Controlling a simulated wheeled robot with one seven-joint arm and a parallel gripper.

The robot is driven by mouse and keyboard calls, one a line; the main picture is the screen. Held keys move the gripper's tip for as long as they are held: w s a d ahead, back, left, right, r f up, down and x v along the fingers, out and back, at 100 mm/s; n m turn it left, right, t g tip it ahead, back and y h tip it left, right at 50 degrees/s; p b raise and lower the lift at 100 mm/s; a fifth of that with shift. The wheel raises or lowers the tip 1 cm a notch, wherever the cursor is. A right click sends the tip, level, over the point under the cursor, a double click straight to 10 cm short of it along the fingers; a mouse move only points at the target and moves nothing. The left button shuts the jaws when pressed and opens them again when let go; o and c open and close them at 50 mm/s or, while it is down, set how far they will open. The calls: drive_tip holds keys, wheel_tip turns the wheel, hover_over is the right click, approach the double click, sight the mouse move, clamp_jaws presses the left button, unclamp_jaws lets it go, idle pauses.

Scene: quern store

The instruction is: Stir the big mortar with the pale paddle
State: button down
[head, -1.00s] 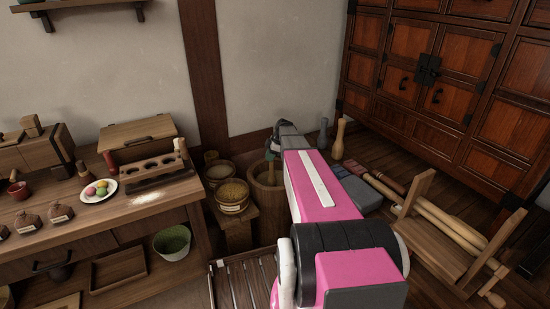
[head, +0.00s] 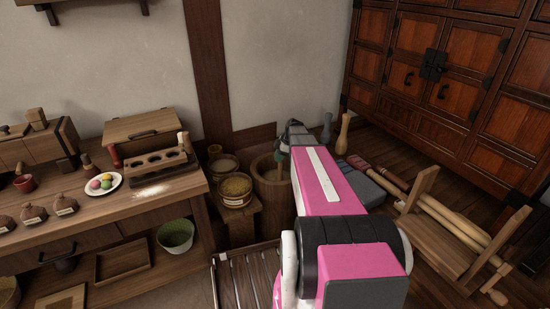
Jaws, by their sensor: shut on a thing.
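The big wooden mortar (head: 267,196) stands on the floor by the back wall, partly hidden behind my arm. My gripper (head: 281,154) is small and far off, above the right part of the mortar's mouth. It is shut on the pale paddle (head: 279,170), which hangs down from it into the mouth. The paddle's lower end is hidden inside the mortar. I cannot tell whether it touches the wall or what the mortar holds.
Round wooden tubs (head: 235,191) stand on a low stool left of the mortar. A workbench (head: 110,215) fills the left side. A slatted rack (head: 240,278) lies in front. A wooden frame with poles (head: 455,235) and a tall cabinet (head: 440,80) are on the right.

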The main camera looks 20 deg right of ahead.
idle(0.3)
wheel_tip(320, 180, up, 18)
drive_tip(key=shift+r, duration=0.15)
idle(0.8)
idle(0.3)
